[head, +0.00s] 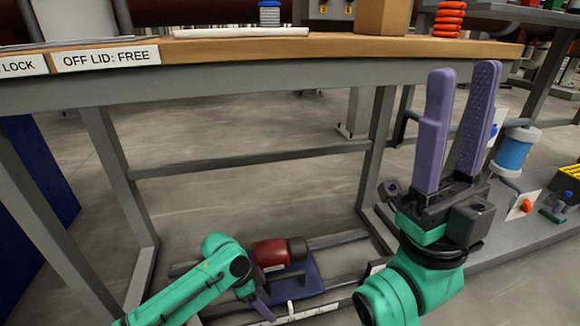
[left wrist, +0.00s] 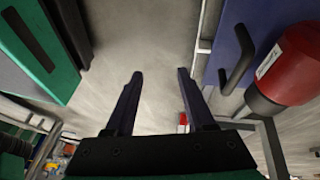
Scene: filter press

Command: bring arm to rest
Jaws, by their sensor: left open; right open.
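My right gripper (head: 463,85) stands upright in the head view, in front of the right end of the bench. Its two purple fingers point up and are apart, with nothing between them. My left gripper (head: 264,309) is low in the head view, below the bench top, partly hidden behind its own wrist. The left wrist view shows the left gripper's (left wrist: 160,75) two dark fingers spread apart, with only grey floor between them.
The wooden bench top (head: 330,50) spans the back, with grey legs and rails below. A red cylinder (head: 270,253) on a blue base lies low near my left gripper; it also shows in the left wrist view (left wrist: 305,65). A blue-and-white container (head: 514,152) stands at right.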

